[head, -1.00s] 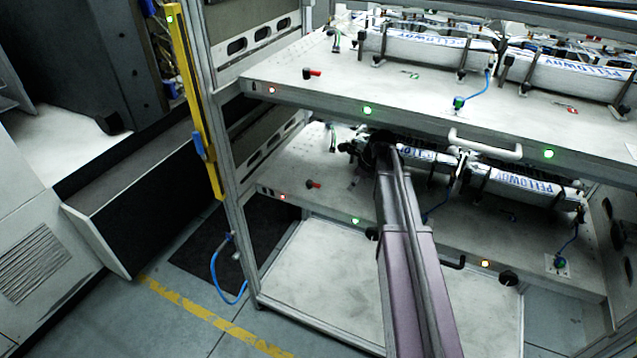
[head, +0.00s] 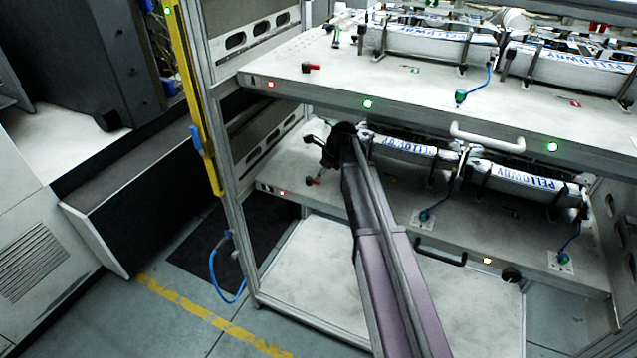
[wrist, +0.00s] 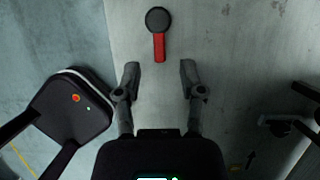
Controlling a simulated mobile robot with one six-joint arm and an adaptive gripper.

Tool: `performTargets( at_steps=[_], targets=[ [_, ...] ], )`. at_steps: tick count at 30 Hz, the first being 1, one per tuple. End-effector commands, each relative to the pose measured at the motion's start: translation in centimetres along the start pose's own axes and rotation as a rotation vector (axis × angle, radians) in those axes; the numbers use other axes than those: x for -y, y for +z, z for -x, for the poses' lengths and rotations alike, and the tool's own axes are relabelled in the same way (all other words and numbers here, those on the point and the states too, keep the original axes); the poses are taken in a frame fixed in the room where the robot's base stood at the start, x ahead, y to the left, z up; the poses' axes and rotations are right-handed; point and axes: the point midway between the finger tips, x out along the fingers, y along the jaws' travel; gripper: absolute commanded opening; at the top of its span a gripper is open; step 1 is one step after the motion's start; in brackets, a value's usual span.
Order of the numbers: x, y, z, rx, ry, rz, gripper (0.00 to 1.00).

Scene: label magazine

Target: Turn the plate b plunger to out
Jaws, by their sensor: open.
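The lower plate (head: 385,218), which I take to be plate b, is a pale sliding shelf. Its plunger (head: 313,182) is a small red lever with a black knob near the left front corner. In the wrist view the plunger (wrist: 159,46) has its round black knob at the top and its red lever pointing down toward me. My gripper (wrist: 158,72) is open and empty, its fingertips on either side just short of the lever's end, apart from it. In the head view my gripper (head: 322,152) is above and behind the plunger, partly hidden by my arm.
The upper plate (head: 400,103) overhangs close above my arm and has a similar red plunger (head: 311,68). Labelled magazines (head: 520,182) stand to the right on the lower plate. A frame post (head: 222,150) stands at the left. A black handle (head: 440,254) projects in front.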

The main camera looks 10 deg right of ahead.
Motion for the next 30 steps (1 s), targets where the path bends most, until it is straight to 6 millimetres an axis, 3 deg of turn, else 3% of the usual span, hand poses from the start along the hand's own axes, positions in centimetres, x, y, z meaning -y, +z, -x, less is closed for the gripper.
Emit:
performTargets(
  at_steps=[9, 25, 30],
  targets=[
    [0.0, -0.1, -2.5, 0.0, 0.0, 0.001, 0.51],
    [-0.1, 0.1, -2.9, 0.0, 0.001, 0.002, 0.51],
    [-0.1, 0.1, -2.9, 0.0, 0.001, 0.002, 0.01]
  ],
)
